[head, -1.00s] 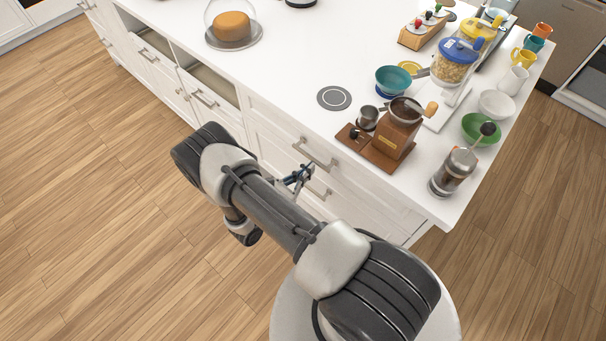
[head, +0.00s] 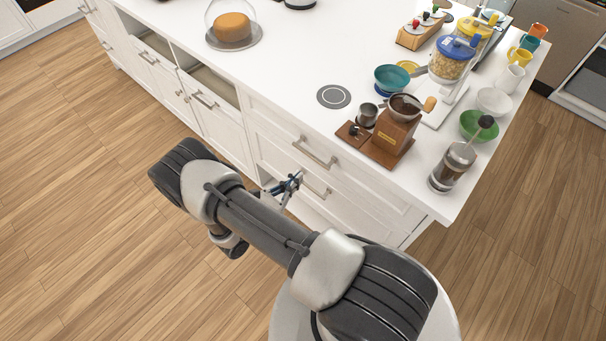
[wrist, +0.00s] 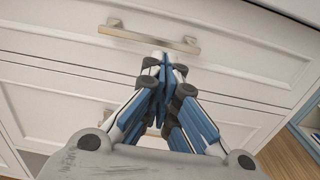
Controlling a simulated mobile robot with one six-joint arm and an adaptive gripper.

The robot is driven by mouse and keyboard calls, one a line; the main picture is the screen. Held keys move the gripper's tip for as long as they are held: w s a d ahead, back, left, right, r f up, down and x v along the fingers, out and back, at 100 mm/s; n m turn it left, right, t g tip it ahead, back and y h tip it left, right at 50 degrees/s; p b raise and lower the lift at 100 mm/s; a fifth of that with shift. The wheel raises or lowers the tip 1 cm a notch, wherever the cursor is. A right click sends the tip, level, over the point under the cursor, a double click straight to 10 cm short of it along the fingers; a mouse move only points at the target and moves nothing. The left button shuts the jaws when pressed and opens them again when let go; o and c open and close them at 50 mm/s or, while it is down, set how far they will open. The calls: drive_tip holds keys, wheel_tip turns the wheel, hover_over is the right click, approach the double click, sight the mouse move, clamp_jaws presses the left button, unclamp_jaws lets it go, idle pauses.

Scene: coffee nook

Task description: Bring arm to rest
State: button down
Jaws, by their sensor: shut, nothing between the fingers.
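My gripper (head: 297,181) is in front of the white drawers of the island, below the level of the counter top. In the wrist view my gripper (wrist: 164,62) has its blue-padded fingers together, with nothing between them. A drawer front (wrist: 62,42) with a metal bar handle (wrist: 148,38) lies beyond the fingertips, and I cannot tell how wide the gap is. My arm is folded and partly hides the gripper in the head view.
The white counter (head: 290,65) holds a wooden coffee grinder (head: 390,137), a French press (head: 453,166), a green bowl (head: 475,124), and a cake under a glass dome (head: 232,27). Metal drawer handles (head: 315,153) stick out near the gripper. Wooden floor (head: 90,200) at left is clear.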

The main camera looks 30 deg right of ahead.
drive_tip(key=v, duration=0.8)
drive_tip(key=shift+p, duration=0.45)
drive_tip(key=shift+w, duration=0.15)
wheel_tip(320, 180, up, 21)
drive_tip(key=s+d+m+g+y, duration=0.25)
drive_tip(key=m+g+y, duration=0.45)
drive_tip(key=m, duration=0.5)
drive_tip(key=s+a+r+m+t+y, duration=0.2)
drive_tip(key=s+r+m+t+y, duration=0.1)
drive_tip(key=r, duration=0.5)
drive_tip(key=s+a+r+m+t+y, duration=0.2)
drive_tip(key=s+r+m+y, duration=0.4)
drive_tip(key=s+r, duration=0.3)
drive_tip(key=shift+s+a+m+t+y, duration=0.2)
drive_tip(key=shift+s+m+t+y, duration=0.1)
drive_tip(key=shift+s+t+y, duration=0.35)
